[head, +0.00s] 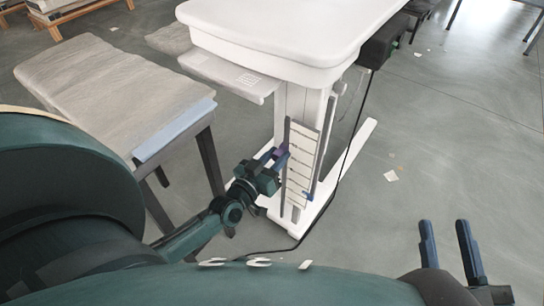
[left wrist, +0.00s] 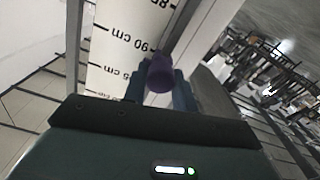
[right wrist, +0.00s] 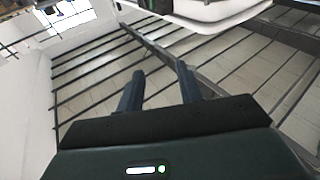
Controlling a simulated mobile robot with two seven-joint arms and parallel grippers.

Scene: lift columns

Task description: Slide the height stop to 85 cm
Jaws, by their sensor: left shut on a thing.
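The white lift column (head: 318,103) under a white desk top carries a scale plate (head: 301,165) with several marks. The height stop has a purple knob (head: 280,150), on the left side of the plate. My left gripper (head: 275,156) is shut on the knob. In the left wrist view the purple knob (left wrist: 160,74) sits between the fingertips, just below the printed 90 cm line; a mark that looks like 85 shows at the top edge. My right gripper (head: 448,243) is open and empty above the floor at lower right; its spread fingers show in the right wrist view (right wrist: 160,88).
A grey padded bench (head: 110,85) stands left of the column. A black cable (head: 352,150) hangs from a black box (head: 385,42) under the top and runs along the floor. A small blue part (head: 308,197) sits low on the plate's right side. Floor at right is mostly clear.

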